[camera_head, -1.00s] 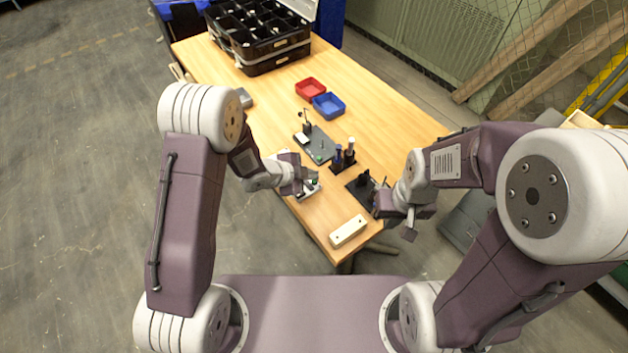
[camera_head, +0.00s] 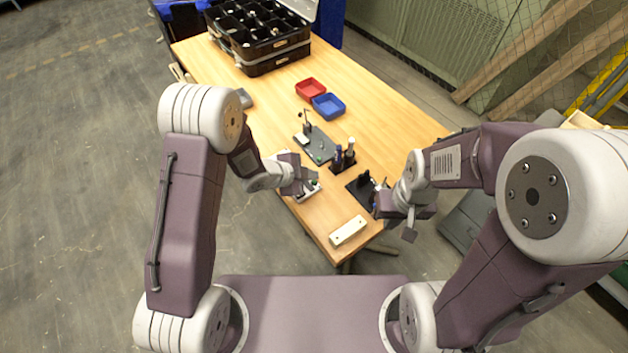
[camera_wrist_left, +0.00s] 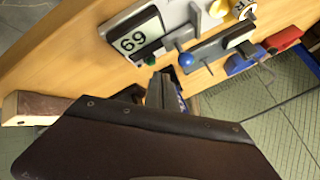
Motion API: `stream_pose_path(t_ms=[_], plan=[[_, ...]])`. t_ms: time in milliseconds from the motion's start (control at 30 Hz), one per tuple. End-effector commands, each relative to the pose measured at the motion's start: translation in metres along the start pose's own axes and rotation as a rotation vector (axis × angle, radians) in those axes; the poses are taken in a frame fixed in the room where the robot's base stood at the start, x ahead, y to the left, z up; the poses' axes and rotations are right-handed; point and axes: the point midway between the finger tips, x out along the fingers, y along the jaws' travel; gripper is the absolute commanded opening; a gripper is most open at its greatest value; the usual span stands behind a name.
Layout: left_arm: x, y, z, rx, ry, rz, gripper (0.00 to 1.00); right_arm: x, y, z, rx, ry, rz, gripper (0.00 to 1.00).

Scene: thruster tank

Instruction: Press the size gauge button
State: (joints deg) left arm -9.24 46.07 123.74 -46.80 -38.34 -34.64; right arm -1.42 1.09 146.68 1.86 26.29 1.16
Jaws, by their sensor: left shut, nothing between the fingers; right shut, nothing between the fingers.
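A pale grey device (camera_wrist_left: 176,14) with a small display (camera_wrist_left: 134,40) reading like "69" shows in the left wrist view. I take it for the size gauge. A green button (camera_wrist_left: 149,60) is beside the display, partly hidden by my fingers. In the head view the device (camera_head: 311,191) is mostly covered by my left gripper (camera_head: 304,177), near the table's front edge. My left gripper is shut and empty, its tips (camera_wrist_left: 160,80) close to the green button; I cannot tell if they touch it. My right gripper (camera_head: 409,230) is shut and empty by the table's right edge.
A grey plate with a stand (camera_head: 318,146), a dark holder with upright tools (camera_head: 343,162) and a black base (camera_head: 358,194) stand nearby. A white bar (camera_head: 348,231) lies at the front corner. Red (camera_head: 310,88) and blue (camera_head: 328,106) trays and a black case (camera_head: 262,50) are farther back.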

Motion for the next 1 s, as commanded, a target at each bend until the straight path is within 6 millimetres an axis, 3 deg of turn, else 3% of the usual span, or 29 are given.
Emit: stream_pose_path(t_ms=[1000], plan=[[0.0066, 0.0048, 0.0048, 0.000, 0.000, 0.000, 0.00, 0.0084, 0.0002, 0.0009, 0.000, 0.000, 0.000, 0.00]])
